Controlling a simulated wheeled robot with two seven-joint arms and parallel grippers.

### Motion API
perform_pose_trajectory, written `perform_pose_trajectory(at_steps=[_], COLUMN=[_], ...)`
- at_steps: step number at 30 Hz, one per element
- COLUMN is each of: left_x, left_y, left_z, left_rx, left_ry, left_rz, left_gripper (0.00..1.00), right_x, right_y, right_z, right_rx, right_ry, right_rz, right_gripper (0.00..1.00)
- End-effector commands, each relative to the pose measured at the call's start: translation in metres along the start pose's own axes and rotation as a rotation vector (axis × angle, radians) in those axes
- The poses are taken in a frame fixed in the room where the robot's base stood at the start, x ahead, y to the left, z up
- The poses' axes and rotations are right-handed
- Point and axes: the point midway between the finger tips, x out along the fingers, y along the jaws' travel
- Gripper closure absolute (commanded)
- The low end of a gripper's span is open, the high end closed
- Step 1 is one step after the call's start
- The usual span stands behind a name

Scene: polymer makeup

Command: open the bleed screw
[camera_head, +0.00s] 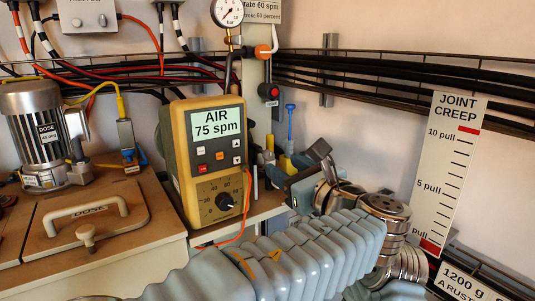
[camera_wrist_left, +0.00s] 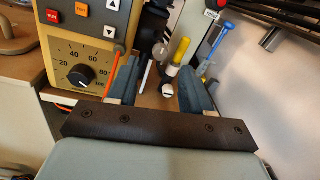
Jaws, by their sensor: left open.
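My left gripper (camera_head: 281,170) is in the middle of the head view, just right of the yellow pump controller (camera_head: 207,150). In the left wrist view its two blue fingers (camera_wrist_left: 160,78) are apart, with nothing held. Between and beyond them are a yellow-topped fitting (camera_wrist_left: 180,51), a small white-ended part (camera_wrist_left: 167,89) and a dark fitting. A blue slender piece (camera_wrist_left: 216,42) stands beyond the right finger; it also shows in the head view (camera_head: 290,122). I cannot tell which small part is the bleed screw. My right gripper is not in view.
The controller reads AIR 75 spm and stands close left of the gripper, with an orange cable (camera_head: 246,205) in front. A motor (camera_head: 37,130) and lidded box (camera_head: 75,253) lie left; a wall is right.

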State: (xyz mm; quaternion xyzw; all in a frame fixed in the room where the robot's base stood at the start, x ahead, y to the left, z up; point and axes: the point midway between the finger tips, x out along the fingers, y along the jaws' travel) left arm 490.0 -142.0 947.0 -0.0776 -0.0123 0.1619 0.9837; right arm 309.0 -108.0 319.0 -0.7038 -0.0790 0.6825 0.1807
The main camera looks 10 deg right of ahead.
Motion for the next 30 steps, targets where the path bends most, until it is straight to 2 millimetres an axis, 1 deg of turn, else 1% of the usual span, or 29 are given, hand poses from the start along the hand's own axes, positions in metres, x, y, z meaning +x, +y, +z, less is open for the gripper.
perform_pose_trajectory(at_steps=[1, 3, 6, 9, 12, 15, 22, 23, 30], left_x=[0.013, 0.029, 0.048, 0.062, 0.07, 0.074, 0.075, 0.075, 0.075], left_y=[0.001, 0.001, 0.0, 0.0, 0.0, 0.0, 0.0, 0.0, 0.0], left_z=[0.001, 0.001, 0.0, 0.001, 0.001, 0.0, 0.0, 0.0, 0.0], left_rx=[0.0, 0.0, 0.001, 0.001, 0.001, 0.001, 0.001, 0.001, 0.001], left_ry=[0.0, -0.001, 0.0, 0.0, -0.001, -0.001, -0.001, -0.001, -0.001], left_rz=[0.004, 0.003, 0.003, 0.002, 0.0, 0.0, -0.001, -0.001, -0.001], left_gripper=[0.51, 0.51, 0.51, 0.51, 0.51, 0.51, 0.51, 0.52, 0.89], right_x=[-0.002, -0.003, -0.005, -0.006, -0.007, -0.007, -0.007, -0.007, -0.007], right_y=[-0.001, -0.001, -0.002, -0.003, -0.003, -0.003, -0.003, -0.003, -0.003], right_z=[0.0, 0.0, 0.0, 0.0, 0.0, 0.0, 0.0, 0.0, 0.0], right_rx=[0.0, -0.001, -0.001, -0.001, -0.001, -0.002, -0.001, -0.001, -0.001], right_ry=[0.0, 0.0, 0.0, 0.0, -0.001, -0.001, -0.001, 0.0, -0.001], right_rz=[0.0, 0.0, -0.001, -0.001, -0.001, -0.001, -0.001, -0.001, -0.001], right_gripper=[0.57, 0.57, 0.57, 0.57, 0.57, 0.57, 0.57, 0.57, 0.57])
